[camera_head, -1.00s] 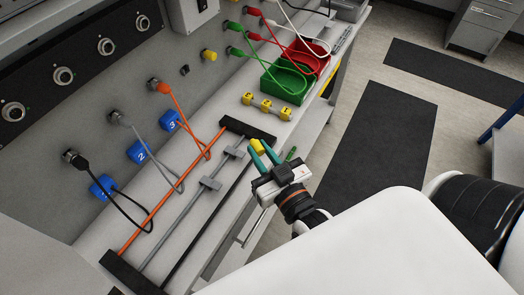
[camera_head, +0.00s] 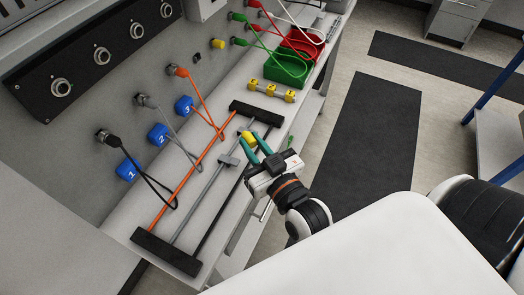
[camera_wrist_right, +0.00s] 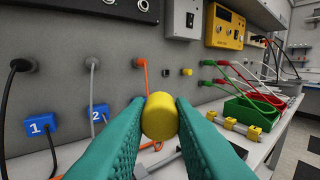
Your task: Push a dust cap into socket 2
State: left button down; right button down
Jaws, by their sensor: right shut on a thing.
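A yellow dust cap (camera_head: 245,137) is held between the teal fingertips of my right gripper (camera_head: 250,142). The right wrist view shows the cap (camera_wrist_right: 160,117) pinched between both fingers, its round face visible. The cap is in the air in front of the wall panel, apart from it. The blue tag 2 (camera_head: 158,135) hangs by the grey cable, whose plug (camera_head: 142,100) sits in the wall; the tag also shows in the right wrist view (camera_wrist_right: 98,113). I cannot tell which hole is socket 2. My left gripper is not in view.
A dark empty-looking socket (camera_head: 197,58) and a yellow cap (camera_head: 217,44) are on the wall. Blue tags 1 (camera_head: 127,169) and 3 (camera_head: 183,107) hang by cables. Rods on black end blocks (camera_head: 166,251) lie below.

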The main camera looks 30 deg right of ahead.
jog(key=shift+w+a+r+n+g+y+p, duration=0.5)
jog(key=shift+w+a+r+n+y, duration=0.85)
jog(key=shift+w+a+r, duration=1.3)
jog(key=shift+w+a+r+n+g+y+p, duration=0.25)
jog(key=shift+w+a+r+n+g+y, duration=0.55)
jog(key=shift+w+a+r+y, duration=1.8)
jog(key=shift+w+a+r+n+g+y+p, duration=0.45)
jog(key=shift+w+a+r+n+y, duration=0.65)
jog(key=shift+a+r, duration=2.6)
jog(key=shift+w+d+r+h+p, duration=0.25)
jog(key=shift+w+r+p, duration=0.2)
jog(key=shift+p, duration=0.35)
jog(key=shift+w+a, duration=0.25)
jog(key=shift+w, duration=0.2)
jog(key=c, duration=1.2)
grip_release()
jog(key=shift+s+f, duration=0.1)
